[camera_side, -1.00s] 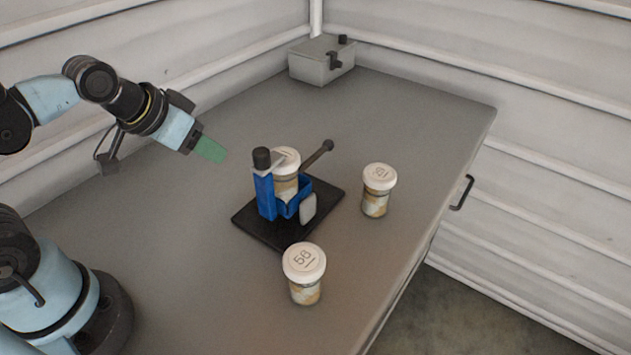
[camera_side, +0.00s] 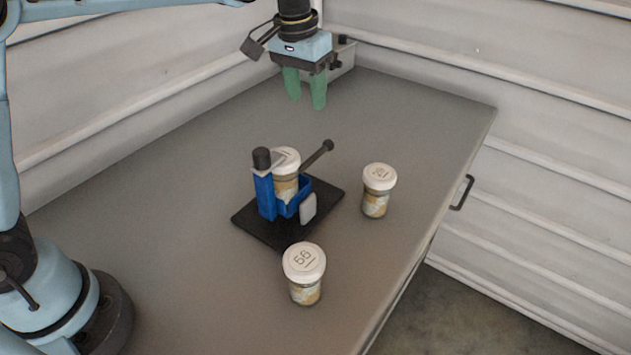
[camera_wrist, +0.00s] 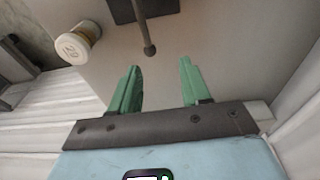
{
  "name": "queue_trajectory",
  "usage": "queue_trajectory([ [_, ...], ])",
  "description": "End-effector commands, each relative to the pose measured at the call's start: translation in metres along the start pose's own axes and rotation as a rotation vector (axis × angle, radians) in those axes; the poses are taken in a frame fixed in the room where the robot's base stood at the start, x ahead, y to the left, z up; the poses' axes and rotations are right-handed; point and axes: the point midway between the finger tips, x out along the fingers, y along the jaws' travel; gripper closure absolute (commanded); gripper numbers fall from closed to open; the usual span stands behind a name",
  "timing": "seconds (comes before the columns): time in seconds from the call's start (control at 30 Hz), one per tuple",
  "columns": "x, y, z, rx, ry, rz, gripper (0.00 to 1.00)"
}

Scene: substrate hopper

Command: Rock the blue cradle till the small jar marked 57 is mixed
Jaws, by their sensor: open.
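The blue cradle (camera_side: 266,196) stands on a black base plate (camera_side: 256,228) on the table. A small white-lidded jar (camera_side: 286,184) sits upright in it; its lid marking is too small to read. A dark lever with a ball end (camera_side: 326,147) slants up to the right from the cradle. In the wrist view the ball-ended lever (camera_wrist: 149,48) shows at the top centre. My gripper (camera_side: 306,104) is open and empty, its green fingers pointing down, above the table behind the cradle. The fingers (camera_wrist: 157,72) are apart with nothing between them in the wrist view.
A jar marked 56 (camera_side: 305,275) stands in front of the cradle. Another jar (camera_side: 378,191), its marking unclear, stands to the right; a jar (camera_wrist: 77,46) shows at the wrist view's upper left. The table's left side is clear.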

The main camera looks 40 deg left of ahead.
Motion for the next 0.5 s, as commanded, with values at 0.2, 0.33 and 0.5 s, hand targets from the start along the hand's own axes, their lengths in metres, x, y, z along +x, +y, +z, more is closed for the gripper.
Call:
queue_trajectory([
  [0.2,0.031,0.019,-0.026,-0.001,-0.095,-0.013,0.53],
  [0.33,0.042,0.024,-0.031,-0.003,-0.125,-0.019,0.53],
  [0.5,0.049,0.026,-0.032,-0.004,-0.137,-0.021,0.53],
])
